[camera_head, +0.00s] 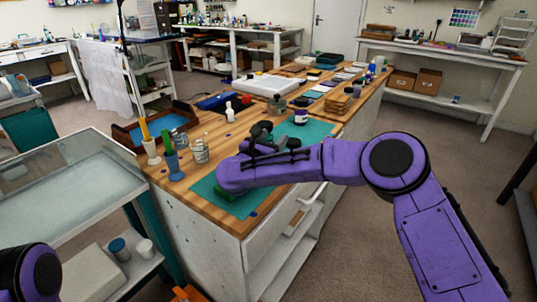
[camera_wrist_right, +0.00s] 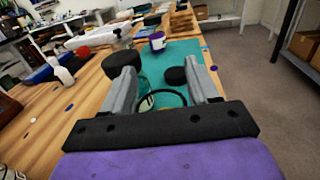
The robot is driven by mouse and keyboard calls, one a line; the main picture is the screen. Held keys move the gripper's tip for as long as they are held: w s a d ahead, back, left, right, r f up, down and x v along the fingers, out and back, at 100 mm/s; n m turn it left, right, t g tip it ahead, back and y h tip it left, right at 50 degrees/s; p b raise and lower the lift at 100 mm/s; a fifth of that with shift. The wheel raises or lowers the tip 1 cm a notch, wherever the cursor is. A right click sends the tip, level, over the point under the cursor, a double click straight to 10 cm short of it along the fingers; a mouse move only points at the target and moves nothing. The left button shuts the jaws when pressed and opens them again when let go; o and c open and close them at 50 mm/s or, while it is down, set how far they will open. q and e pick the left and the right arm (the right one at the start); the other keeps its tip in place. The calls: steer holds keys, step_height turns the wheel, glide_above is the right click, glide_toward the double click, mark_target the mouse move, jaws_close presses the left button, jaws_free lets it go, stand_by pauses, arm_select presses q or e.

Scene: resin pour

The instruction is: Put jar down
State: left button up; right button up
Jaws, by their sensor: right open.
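My right gripper (camera_head: 266,138) is low over the teal mat (camera_head: 233,203) on the wooden bench. In the right wrist view its two grey fingers (camera_wrist_right: 160,80) stand wide apart. Between them is a clear, round, jar-like shape with a dark rim (camera_wrist_right: 160,98); the mat shows through it. Whether a finger touches it, I cannot tell. In the head view my arm hides this spot. My left gripper is out of view.
Left of the mat stand a clear glass cup (camera_head: 200,152), a blue cup (camera_head: 174,165) and a cup with a yellow stick (camera_head: 151,150). A white bottle (camera_head: 230,112) and a wooden tray (camera_head: 128,133) are behind. Bare wood lies left of the mat.

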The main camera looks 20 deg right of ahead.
steer(key=shift+a+r, duration=0.1)
steer(key=c, duration=0.9)
